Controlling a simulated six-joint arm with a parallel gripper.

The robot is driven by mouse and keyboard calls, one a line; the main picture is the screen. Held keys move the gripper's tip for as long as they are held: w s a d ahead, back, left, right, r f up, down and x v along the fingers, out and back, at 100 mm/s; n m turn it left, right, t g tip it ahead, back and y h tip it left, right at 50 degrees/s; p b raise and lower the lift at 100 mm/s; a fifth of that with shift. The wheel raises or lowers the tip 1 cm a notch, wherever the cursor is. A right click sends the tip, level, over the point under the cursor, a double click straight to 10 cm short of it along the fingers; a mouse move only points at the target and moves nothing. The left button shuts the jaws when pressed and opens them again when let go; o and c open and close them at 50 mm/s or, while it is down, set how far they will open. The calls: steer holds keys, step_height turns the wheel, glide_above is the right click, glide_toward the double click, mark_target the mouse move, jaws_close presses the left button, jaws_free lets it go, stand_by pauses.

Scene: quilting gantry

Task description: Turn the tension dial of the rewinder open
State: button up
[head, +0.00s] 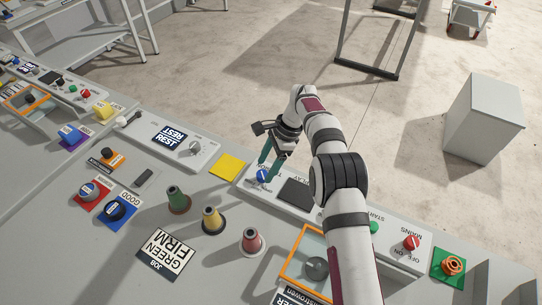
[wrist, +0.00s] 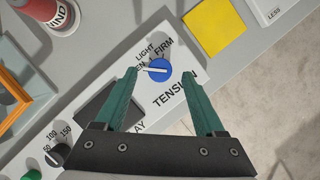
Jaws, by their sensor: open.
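The blue tension dial (wrist: 157,70) sits on the pale rewinder panel (wrist: 185,92), with a white bar across its face. The bar lies about level in the wrist view, its left end near the partly hidden label ending in "EN". "LIGHT" and "FIRM" are printed above the dial. My gripper (wrist: 160,74) is open, with one green finger to each side of the dial and gaps between. Whether the tips reach down to dial height I cannot tell. In the head view the dial (head: 263,176) shows below my fingers (head: 268,160).
A dark screen (head: 296,193) and the red mains knob (head: 411,243) are on the same panel. A yellow pad (head: 228,166), several thread cones (head: 213,219) and a job card reading "GREEN FIRM" (head: 165,254) lie nearby. An orange-framed clear cover (head: 305,250) stands in front.

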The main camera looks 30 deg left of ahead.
steer(key=v, duration=0.9)
steer(key=shift+r, duration=0.3)
steer(key=shift+d, duration=0.1)
steer(key=s+d+r+n+t, duration=0.1)
steer(key=s+d+r, duration=0.3)
steer(key=d+r, duration=0.45)
steer(key=s+d+r+t, duration=0.1)
steer(key=s+d+r, duration=0.35)
steer(key=d, duration=0.65)
steer(key=s+d+f, duration=0.2)
steer(key=s+d, duration=0.1)
steer(key=s, duration=0.4)
steer(key=s+d+f+n, duration=0.1)
steer(key=s+d, duration=0.3)
steer(key=s, duration=0.3)
steer(key=s+d+f+n+t+h, duration=0.1)
steer(key=s+d+f, duration=0.1)
steer(key=s, duration=0.6)
steer(key=shift+d+f, duration=0.35)
steer(key=shift+d, duration=0.4)
